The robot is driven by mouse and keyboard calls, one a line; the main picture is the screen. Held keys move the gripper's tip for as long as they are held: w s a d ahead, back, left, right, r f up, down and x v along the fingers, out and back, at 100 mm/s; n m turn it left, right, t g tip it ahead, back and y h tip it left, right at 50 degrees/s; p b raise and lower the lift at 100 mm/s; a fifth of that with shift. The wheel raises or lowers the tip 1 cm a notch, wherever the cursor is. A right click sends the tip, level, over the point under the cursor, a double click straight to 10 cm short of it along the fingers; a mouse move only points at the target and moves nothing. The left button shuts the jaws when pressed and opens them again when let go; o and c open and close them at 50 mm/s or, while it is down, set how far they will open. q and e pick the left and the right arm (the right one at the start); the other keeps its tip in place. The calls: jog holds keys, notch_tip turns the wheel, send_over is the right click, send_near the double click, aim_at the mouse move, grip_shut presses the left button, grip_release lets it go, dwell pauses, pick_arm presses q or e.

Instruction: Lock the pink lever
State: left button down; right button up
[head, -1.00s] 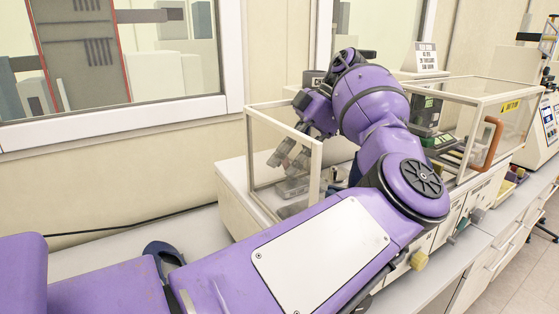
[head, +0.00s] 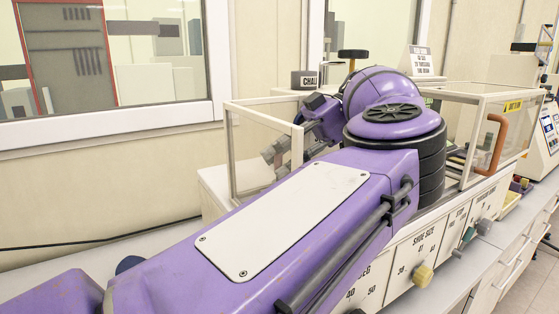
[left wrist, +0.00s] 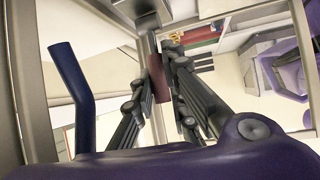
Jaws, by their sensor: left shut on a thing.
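My left gripper (head: 276,151) is inside the clear-walled frame of the machine in the head view, its fingers pointing left and down. In the left wrist view the same gripper (left wrist: 162,62) has its fingers on both sides of the dark pink lever (left wrist: 159,82) and is shut on it. The lever's lower end shows between the fingers. A blue lever (left wrist: 70,75) stands to the left, apart from the fingers. My right gripper is not in view.
The machine's pale frame (head: 227,150) surrounds the gripper closely. A clear guard with an orange handle (head: 497,142) stands to the right. Knobs, one yellow (head: 422,276), stick out of the front panel. A sign (head: 419,60) stands behind. The window wall is at the back.

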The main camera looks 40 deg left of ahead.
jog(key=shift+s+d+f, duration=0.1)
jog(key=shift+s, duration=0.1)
pick_arm(q)
jog(key=c, duration=2)
grip_release()
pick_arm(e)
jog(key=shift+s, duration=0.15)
